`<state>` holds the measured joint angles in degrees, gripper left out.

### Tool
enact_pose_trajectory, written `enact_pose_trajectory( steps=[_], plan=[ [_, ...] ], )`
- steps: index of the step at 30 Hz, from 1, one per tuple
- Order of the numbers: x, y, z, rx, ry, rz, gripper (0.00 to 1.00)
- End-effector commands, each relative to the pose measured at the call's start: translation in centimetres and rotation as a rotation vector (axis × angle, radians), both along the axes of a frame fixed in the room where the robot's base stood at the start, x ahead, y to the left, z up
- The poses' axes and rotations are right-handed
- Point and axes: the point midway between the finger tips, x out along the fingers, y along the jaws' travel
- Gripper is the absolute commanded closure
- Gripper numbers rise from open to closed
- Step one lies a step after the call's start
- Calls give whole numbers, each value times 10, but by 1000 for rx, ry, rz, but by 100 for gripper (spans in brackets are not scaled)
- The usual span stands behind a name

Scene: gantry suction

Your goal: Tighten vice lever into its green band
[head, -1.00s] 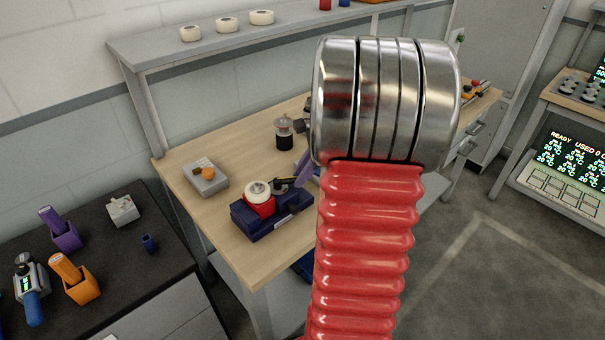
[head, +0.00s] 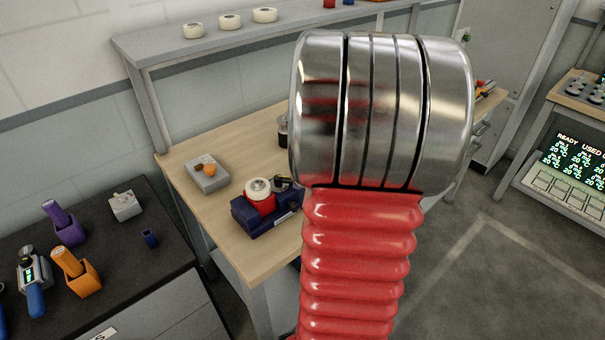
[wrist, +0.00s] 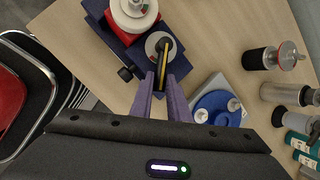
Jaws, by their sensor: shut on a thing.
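The dark blue vice (head: 262,216) with a red body and a white round top stands on the wooden bench in the head view. It also shows at the top of the wrist view (wrist: 120,38). Its lever (wrist: 163,58) is a dark bar with a yellow stripe, reaching from a grey round pivot toward me. My gripper (wrist: 161,84) has purple fingers on either side of the lever's end, shut on it. In the head view my arm hides the gripper. The white top has a small coloured dial face; a green band is too small to make out.
A grey box with an orange knob (head: 208,172) stands left of the vice. In the wrist view, a blue-topped grey fixture (wrist: 216,108) is close right of my fingers, with several cylinders further right. A red chair (wrist: 12,102) is at left.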

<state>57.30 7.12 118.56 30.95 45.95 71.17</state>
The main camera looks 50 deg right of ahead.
Motion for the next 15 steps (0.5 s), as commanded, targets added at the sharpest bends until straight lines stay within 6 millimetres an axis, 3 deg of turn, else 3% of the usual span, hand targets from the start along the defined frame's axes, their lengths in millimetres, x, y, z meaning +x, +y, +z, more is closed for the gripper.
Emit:
enact_pose_trajectory(
  steps=[10, 11, 15],
  plan=[
    [-2, 2, 0, 5, 1, -20, 100],
    [-2, 2, 0, 5, 1, -20, 84],
    [-2, 2, 0, 4, 0, -19, 74]
  ],
)
